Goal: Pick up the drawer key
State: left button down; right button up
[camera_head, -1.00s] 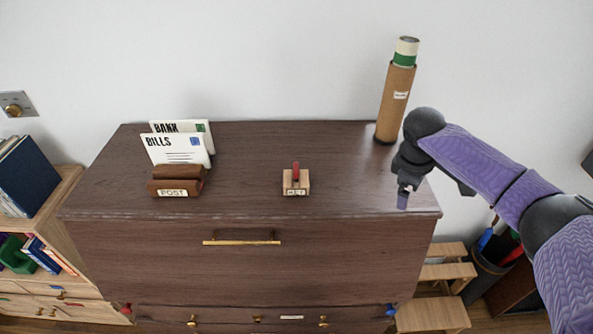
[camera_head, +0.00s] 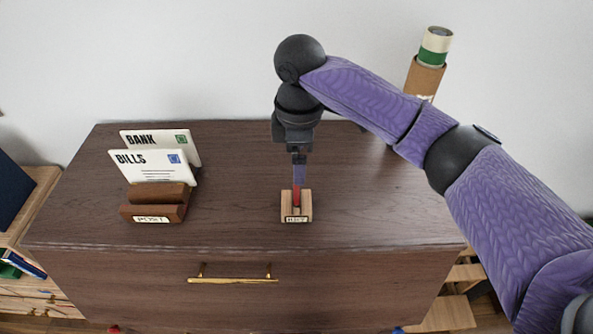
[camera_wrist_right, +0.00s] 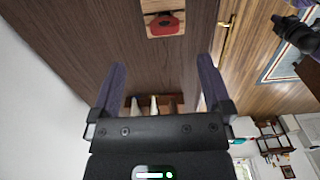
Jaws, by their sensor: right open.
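The drawer key shows as a red handle (camera_head: 297,197) standing in a small pale wooden holder (camera_head: 285,207) with a label, on top of the dark brown chest. My right gripper (camera_head: 299,178) is over the holder, pointing down, with its fingers close above the red handle. In the right wrist view the gripper (camera_wrist_right: 163,66) is open with nothing between its fingers. The red key (camera_wrist_right: 165,25) lies ahead of the fingertips, in the wooden holder (camera_wrist_right: 154,7). The key's lower part is hidden in the holder. My left gripper is not in the head view.
A brown letter rack (camera_head: 155,211) with envelopes stands on the left of the chest top (camera_head: 235,165). A cardboard tube (camera_head: 424,78) stands at the back right, partly behind my arm. A brass handle (camera_head: 232,280) is on the chest's front. The top around the holder is clear.

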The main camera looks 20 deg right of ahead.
aim_at(297, 189)
jog(key=f, duration=0.9)
jog(key=shift+s+a+f, duration=0.2)
jog(key=shift+s+a, duration=0.05)
jog(key=shift+a, duration=0.05)
jog(key=c, duration=1.3)
